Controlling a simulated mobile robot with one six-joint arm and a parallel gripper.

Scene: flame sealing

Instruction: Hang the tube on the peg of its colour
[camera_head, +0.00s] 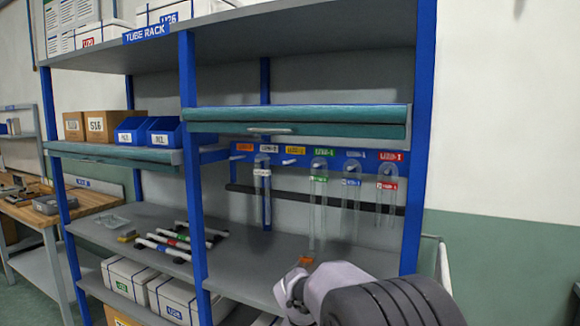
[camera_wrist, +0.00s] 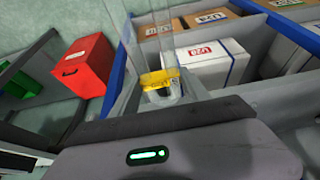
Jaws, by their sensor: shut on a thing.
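My gripper (camera_head: 300,278) is low in front of the rack, below the green-labelled peg in the head view. In the wrist view my gripper (camera_wrist: 162,100) is shut on a clear tube (camera_wrist: 155,40) with a yellow band (camera_wrist: 158,78). The tube's far end runs out of that view. In the head view a small orange patch (camera_head: 305,260) shows beside the gripper; the held tube is hard to make out there. The yellow-labelled peg (camera_head: 290,161) is bare. A green-banded tube (camera_head: 318,190) hangs under the green label just right of it.
White- (camera_head: 262,195), blue- (camera_head: 351,190) and red-labelled tubes (camera_head: 387,190) hang on the rail. The orange-labelled peg (camera_head: 240,156) is bare. A teal-edged shelf (camera_head: 300,120) juts out above the pegs. Boxes and a red bin (camera_wrist: 88,65) show in the wrist view.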

